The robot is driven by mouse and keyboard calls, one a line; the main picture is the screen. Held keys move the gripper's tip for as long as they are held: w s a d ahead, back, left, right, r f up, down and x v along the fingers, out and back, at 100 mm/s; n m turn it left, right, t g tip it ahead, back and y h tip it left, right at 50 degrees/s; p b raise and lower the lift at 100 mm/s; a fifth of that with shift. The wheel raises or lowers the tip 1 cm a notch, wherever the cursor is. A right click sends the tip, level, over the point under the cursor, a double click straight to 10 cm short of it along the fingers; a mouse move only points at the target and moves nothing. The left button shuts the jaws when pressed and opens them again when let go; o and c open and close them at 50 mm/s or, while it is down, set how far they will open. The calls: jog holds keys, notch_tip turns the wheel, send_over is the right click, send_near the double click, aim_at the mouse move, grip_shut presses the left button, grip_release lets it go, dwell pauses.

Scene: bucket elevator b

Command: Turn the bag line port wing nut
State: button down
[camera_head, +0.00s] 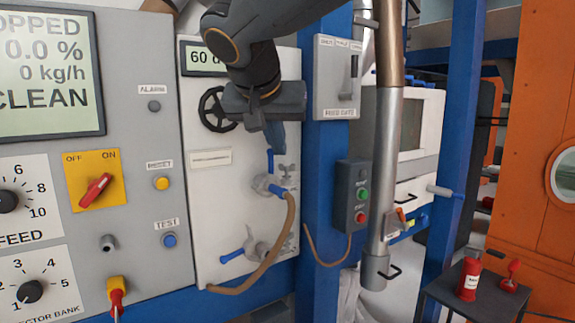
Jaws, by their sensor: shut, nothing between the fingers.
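The white panel (215,255) carries two metal ports. The upper port (262,184) has blue parts and a hose on it, with a small grey wing-shaped piece (287,170) to its right. The lower port (256,247) has a blue lever (231,257) pointing left and a grey wing-like piece. Labels beside them are too small to read, so I cannot tell which is the bag line port. My gripper (275,146) points down in front of the panel, just above the upper port, shut and empty. I cannot tell whether its tips touch anything, and it hides part of the panel.
A tan hose (284,232) loops down from the upper port. A black handwheel (214,109) is left of my gripper. A blue post (318,190), a button box (352,196) and a vertical metal pipe (384,170) stand to the right. The control panel (135,205) is left.

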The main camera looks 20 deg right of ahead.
jog(key=p, duration=0.4)
send_near(291, 170)
notch_tip(291, 170, down, 4)
jog(key=w+d, duration=0.1)
jog(key=w, duration=0.1)
jog(key=shift+w+d+r+p, duration=0.1)
jog(key=shift+w+d+p, duration=0.15)
jog(key=shift+w, duration=0.15)
jog(key=shift+w+d+r+p, duration=0.1)
jog(key=shift+w+d+p, duration=0.15)
jog(key=shift+w, duration=0.2)
